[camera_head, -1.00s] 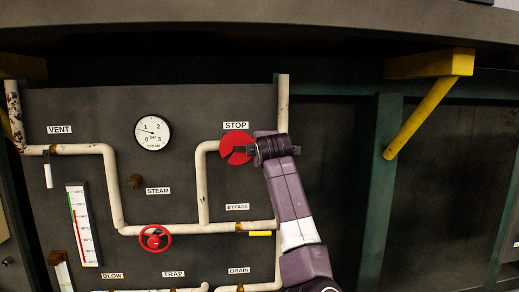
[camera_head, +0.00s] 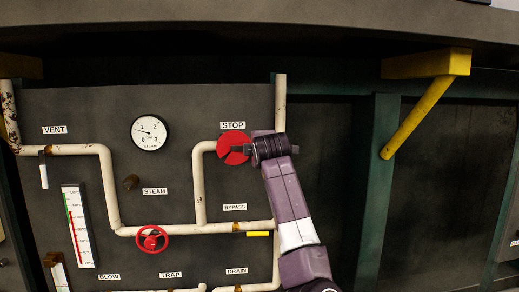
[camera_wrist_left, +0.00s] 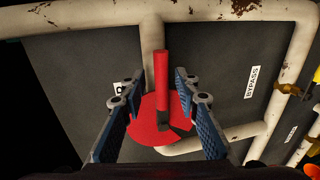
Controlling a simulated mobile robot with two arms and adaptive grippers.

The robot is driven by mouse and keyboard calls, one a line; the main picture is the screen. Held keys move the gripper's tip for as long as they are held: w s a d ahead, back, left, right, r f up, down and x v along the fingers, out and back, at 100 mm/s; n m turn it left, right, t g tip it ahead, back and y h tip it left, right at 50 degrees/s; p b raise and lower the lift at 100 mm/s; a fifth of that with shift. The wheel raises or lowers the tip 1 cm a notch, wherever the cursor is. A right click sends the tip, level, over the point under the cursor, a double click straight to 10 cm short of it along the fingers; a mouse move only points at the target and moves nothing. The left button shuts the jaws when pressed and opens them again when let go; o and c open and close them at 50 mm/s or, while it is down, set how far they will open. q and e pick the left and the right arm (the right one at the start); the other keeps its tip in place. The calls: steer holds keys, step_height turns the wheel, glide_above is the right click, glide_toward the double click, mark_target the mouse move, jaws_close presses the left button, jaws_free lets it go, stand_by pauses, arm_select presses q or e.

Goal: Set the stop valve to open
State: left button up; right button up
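The stop valve is a red disc (camera_head: 229,139) under the STOP label (camera_head: 233,125), at the top of a white pipe. In the left wrist view the disc (camera_wrist_left: 147,130) carries a red bar handle (camera_wrist_left: 161,75) that points up in the picture. My left gripper (camera_head: 242,150) is at the disc's right side. In the left wrist view the two fingers of my left gripper (camera_wrist_left: 155,88) are apart, one on each side of the handle, with gaps visible. In the head view the gripper hides part of the valve. My right gripper is not in view.
A red handwheel (camera_head: 152,238) is on the lower pipe and a steam gauge (camera_head: 149,132) is at upper left. A yellow bracket (camera_head: 424,105) juts out at right.

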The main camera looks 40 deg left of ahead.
arm_select(q)
steer(key=v, duration=1.1)
steer(key=shift+d, duration=0.2)
steer(key=shift+r, duration=0.1)
